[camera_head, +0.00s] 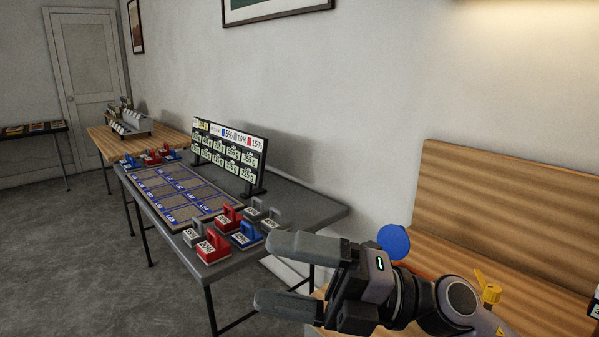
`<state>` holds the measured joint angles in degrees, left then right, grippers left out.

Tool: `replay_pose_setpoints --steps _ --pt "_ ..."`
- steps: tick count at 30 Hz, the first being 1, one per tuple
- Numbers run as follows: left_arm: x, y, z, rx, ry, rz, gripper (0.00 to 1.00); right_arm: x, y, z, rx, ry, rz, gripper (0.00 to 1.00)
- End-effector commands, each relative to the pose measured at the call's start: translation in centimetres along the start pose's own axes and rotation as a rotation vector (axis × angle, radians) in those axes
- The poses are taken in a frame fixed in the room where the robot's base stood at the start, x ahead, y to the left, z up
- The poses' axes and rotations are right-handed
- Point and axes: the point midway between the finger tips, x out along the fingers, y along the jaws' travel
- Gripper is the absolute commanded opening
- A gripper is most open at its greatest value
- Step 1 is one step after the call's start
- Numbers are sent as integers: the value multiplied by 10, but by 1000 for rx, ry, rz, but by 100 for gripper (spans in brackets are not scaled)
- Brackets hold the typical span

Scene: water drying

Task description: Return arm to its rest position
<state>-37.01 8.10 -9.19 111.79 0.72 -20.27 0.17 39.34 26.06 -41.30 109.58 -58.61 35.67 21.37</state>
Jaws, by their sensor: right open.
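My right gripper (281,274) comes in from the lower right. Its two dark fingers point left and are spread apart with nothing between them. It hangs in front of the near right end of the grey folding table (305,207), apart from the blocks there. My left gripper does not show in this view.
The grey table carries a gridded board (180,193), a display panel (226,157), and red, blue and grey handled blocks, such as a red one (213,246). A wooden bench (530,300) with a yellow valve (488,288) stands right. Open floor (80,260) lies left.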

Motion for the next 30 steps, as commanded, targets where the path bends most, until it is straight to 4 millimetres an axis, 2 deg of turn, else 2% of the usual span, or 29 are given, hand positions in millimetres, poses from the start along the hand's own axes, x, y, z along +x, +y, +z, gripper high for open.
replay_pose_setpoints --steps 4,8,11,13,17,20,23,27,30 --pt "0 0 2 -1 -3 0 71 -17 18 22 163 -258 233 92" --pt "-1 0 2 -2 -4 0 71 -51 17 47 323 -513 383 92" --pt "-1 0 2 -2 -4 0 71 -85 3 63 458 -722 463 92" --pt "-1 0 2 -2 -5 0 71 -112 -13 70 557 -871 500 92" --pt "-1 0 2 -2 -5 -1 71 -163 -56 69 755 -1148 528 92" --pt "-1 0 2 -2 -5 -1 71 -202 -95 53 914 -1359 509 92" --pt "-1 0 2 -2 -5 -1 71 -237 -135 25 1079 -1563 457 92" --pt "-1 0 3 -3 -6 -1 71 -276 -185 -33 1311 -1816 332 92" --pt "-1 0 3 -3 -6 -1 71 -294 -207 -74 1445 -1946 233 92"
